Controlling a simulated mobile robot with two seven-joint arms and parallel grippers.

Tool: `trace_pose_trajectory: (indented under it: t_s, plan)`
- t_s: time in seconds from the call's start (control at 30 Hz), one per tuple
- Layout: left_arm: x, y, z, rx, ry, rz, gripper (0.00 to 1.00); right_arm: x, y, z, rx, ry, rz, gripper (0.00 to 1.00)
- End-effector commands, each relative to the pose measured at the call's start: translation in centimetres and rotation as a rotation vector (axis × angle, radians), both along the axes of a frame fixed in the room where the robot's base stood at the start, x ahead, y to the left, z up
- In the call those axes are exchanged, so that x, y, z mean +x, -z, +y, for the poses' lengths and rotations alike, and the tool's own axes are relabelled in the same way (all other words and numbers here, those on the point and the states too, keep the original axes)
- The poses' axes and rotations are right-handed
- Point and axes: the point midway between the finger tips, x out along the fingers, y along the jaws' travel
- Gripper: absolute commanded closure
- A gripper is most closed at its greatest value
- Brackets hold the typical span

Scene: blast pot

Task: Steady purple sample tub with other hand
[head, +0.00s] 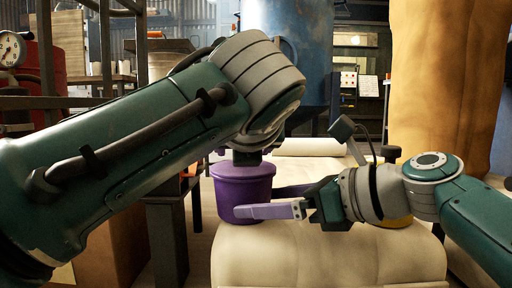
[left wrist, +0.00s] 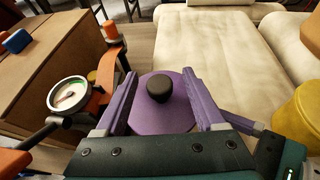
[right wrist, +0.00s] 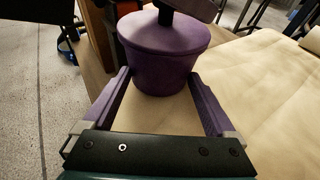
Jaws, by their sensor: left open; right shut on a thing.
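The purple sample tub (head: 243,190) stands upright on a pale padded surface, its lid carrying a black knob (left wrist: 160,88). My right gripper (head: 270,205) comes in from the right, low on the tub; in the right wrist view its two purple fingers lie on either side of the tub's body (right wrist: 160,70), shut on it. My left gripper (left wrist: 160,76) is over the tub from above, open, with its fingers on either side of the lid and knob and apart from the knob. In the head view my left wrist hides most of the left gripper.
A yellow container (left wrist: 300,118) stands to the right of the tub, partly behind my right gripper in the head view. A gauge (left wrist: 68,97) and an orange-topped post (left wrist: 110,30) are on the left. The pale surface (head: 330,262) in front of the tub is clear.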

Motion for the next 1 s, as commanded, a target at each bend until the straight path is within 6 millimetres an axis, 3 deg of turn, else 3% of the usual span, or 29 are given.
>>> trace_pose_trajectory:
  t_s: [0.3,0.9,1.0]
  plan:
    - [0.12,0.04,0.0,0.0,0.001,-0.001,0.31,-0.1,0.4,-0.04,-0.006,0.0,0.007,0.89]
    - [0.1,0.06,-0.01,0.0,0.001,0.0,0.98,-0.12,0.42,-0.03,-0.006,-0.001,0.007,0.89]
    - [0.09,0.07,-0.02,0.0,0.001,0.0,1.0,-0.12,0.42,-0.03,-0.006,-0.001,0.007,0.89]
